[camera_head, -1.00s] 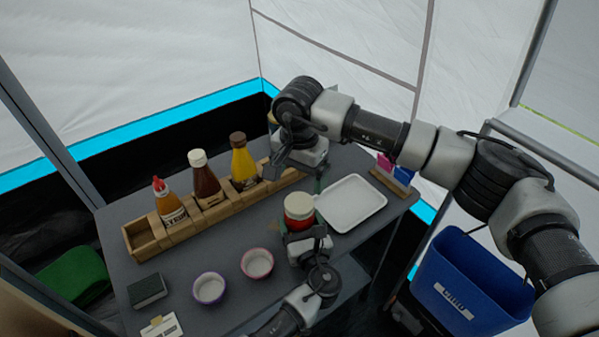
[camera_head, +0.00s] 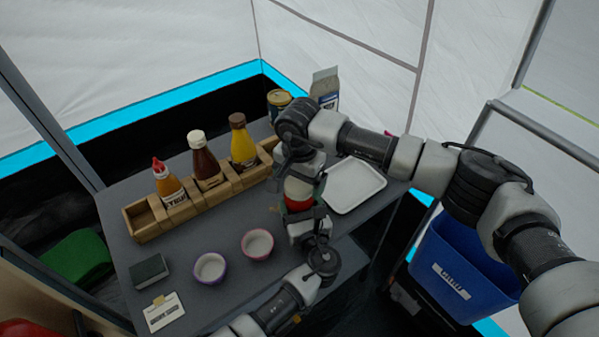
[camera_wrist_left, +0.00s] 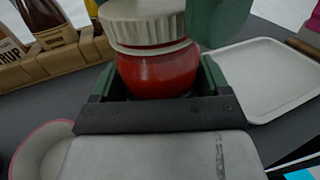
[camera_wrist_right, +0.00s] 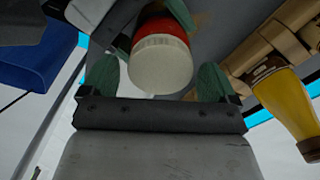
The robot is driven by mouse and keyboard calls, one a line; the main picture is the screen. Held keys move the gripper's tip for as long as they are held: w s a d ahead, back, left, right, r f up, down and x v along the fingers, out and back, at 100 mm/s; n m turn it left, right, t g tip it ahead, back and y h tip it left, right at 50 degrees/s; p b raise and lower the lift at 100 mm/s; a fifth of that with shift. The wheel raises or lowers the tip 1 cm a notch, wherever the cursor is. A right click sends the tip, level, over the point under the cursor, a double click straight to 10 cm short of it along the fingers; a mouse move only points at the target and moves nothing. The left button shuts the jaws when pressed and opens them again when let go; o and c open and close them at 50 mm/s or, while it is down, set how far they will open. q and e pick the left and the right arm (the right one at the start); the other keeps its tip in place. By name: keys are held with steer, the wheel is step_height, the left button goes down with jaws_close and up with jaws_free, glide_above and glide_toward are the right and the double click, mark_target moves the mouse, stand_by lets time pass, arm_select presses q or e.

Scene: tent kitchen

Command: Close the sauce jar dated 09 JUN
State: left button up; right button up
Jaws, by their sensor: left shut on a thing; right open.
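The red sauce jar (camera_head: 298,205) stands upright near the table's right front side, and its red body also shows in the left wrist view (camera_wrist_left: 158,75). Its ribbed white lid (camera_wrist_left: 148,22) sits on top; I cannot tell how tight. No date shows on the jar. My left gripper (camera_head: 303,222) is shut around the jar body from the front. My right gripper (camera_head: 299,182) points down from above, open. In the right wrist view the lid (camera_wrist_right: 160,65) lies between its green fingers, with gaps at both sides.
A white tray (camera_head: 357,188) lies close right of the jar. A wooden rack (camera_head: 150,222) with several bottles stands at the left. Two small bowls, purple-rimmed (camera_head: 210,268) and pink-rimmed (camera_head: 257,245), are left of the jar. A carton (camera_head: 325,88) and tin (camera_head: 279,100) stand behind.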

steer(key=c, duration=0.9)
steer(key=m, duration=0.4)
steer(key=shift+c, duration=0.2)
arm_select(q)
steer(key=shift+a, duration=0.1)
arm_select(e)
steer(key=m, duration=0.4)
steer(key=shift+m, duration=0.4)
steer(key=m, duration=0.4)
steer(key=shift+m, duration=0.3)
steer(key=m, duration=0.4)
steer(key=shift+f, duration=0.1)
steer(key=m, duration=0.7)
steer(key=o, duration=1.1)
